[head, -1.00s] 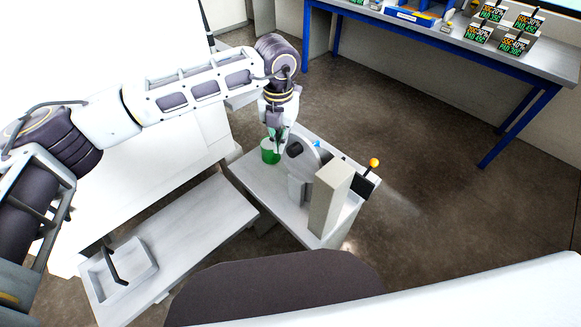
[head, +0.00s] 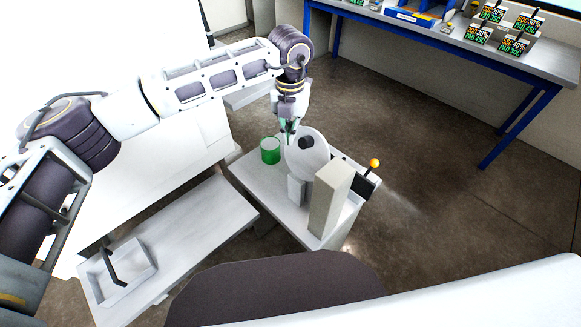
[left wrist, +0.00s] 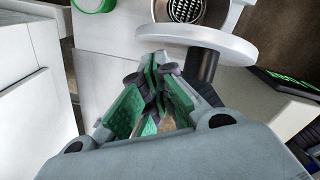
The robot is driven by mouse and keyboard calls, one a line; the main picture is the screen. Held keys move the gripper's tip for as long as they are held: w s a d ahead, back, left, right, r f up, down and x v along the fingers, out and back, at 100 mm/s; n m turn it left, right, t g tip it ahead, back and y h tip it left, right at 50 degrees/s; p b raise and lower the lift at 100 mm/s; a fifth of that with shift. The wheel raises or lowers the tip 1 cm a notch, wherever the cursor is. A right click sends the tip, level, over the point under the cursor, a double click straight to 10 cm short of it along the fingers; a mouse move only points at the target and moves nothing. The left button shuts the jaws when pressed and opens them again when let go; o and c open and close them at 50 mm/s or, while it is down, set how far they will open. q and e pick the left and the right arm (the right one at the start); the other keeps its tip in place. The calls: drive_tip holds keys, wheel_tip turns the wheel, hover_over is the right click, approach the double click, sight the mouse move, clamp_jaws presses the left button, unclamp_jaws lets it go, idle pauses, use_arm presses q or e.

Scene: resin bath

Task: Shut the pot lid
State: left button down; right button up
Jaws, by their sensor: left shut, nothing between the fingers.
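The pot lid (head: 316,165) is a pale grey disc with a black knob (head: 306,142). It stands tilted open on the small bench, its knob face toward the head camera. In the left wrist view the lid (left wrist: 195,43) is seen nearly edge-on, with the knob (left wrist: 204,66) pointing toward my gripper. Beyond it is the pot's round opening with a perforated bottom (left wrist: 186,9). My left gripper (head: 289,132) is shut and empty, just left of the lid's upper edge; its fingers (left wrist: 156,64) are close to the knob, but contact is unclear. My right gripper is out of view.
A green-and-white cup (head: 270,151) stands left of the lid. A tall beige block (head: 327,205) and a black box with an orange-ball lever (head: 374,163) are to the right. A tray (head: 122,272) sits on the left bench. The blue-legged table (head: 470,55) is farther back.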

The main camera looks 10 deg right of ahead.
use_arm(q)
drive_tip(key=shift+w+d, duration=0.3)
drive_tip(key=shift+d, duration=0.1)
drive_tip(key=shift+w+d+r, duration=0.2)
drive_tip(key=shift+w+d, duration=0.25)
drive_tip(key=shift+d, duration=0.2)
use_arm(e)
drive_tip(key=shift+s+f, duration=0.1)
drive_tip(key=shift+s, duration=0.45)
use_arm(q)
drive_tip(key=shift+r, duration=0.1)
